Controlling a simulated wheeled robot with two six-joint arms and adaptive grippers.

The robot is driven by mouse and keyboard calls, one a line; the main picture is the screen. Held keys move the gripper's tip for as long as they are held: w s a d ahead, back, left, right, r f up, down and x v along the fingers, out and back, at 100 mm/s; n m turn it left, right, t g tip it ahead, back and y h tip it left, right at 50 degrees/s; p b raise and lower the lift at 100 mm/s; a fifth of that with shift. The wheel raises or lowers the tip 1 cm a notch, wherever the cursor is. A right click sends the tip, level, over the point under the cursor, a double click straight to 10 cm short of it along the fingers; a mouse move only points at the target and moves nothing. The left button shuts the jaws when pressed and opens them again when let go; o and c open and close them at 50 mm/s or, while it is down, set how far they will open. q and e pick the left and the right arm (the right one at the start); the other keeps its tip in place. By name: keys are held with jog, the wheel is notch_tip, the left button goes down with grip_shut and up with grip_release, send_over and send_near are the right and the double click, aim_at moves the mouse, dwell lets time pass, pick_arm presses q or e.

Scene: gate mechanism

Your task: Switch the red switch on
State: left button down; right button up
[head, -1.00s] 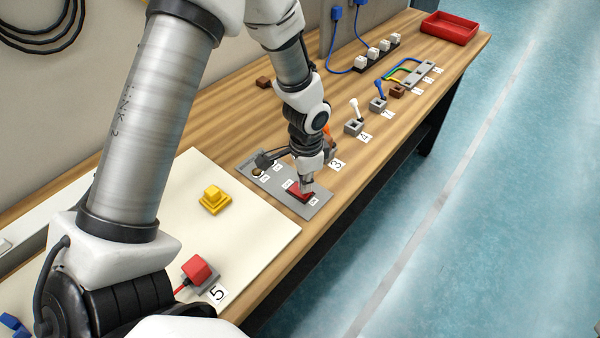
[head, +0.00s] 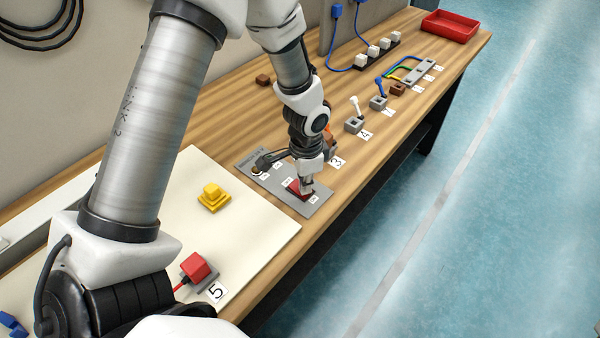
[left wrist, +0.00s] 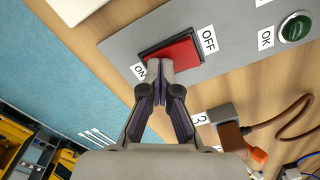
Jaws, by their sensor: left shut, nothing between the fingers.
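The red switch (head: 294,186) is a rocker in a black frame on a grey panel (head: 316,208) on the workbench. In the left wrist view the red switch (left wrist: 182,52) lies between an ON label (left wrist: 139,71) and an OFF label (left wrist: 208,40). My left gripper (head: 307,190) is shut and empty, pointing down at the switch. In the left wrist view its fingertips (left wrist: 159,68) are over the ON end, touching it or very close, and hide part of it. My right gripper is not in view.
A green OK button (left wrist: 295,27) is on the same panel. A yellow button block (head: 212,198) and a red block (head: 196,267) lie nearer on the pale board. A red tray (head: 449,27) is at the far end.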

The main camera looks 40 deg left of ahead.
pick_arm(q)
jog(key=shift+r+p, duration=3.5)
jog(key=shift+r, duration=0.1)
jog(key=shift+f, duration=0.15)
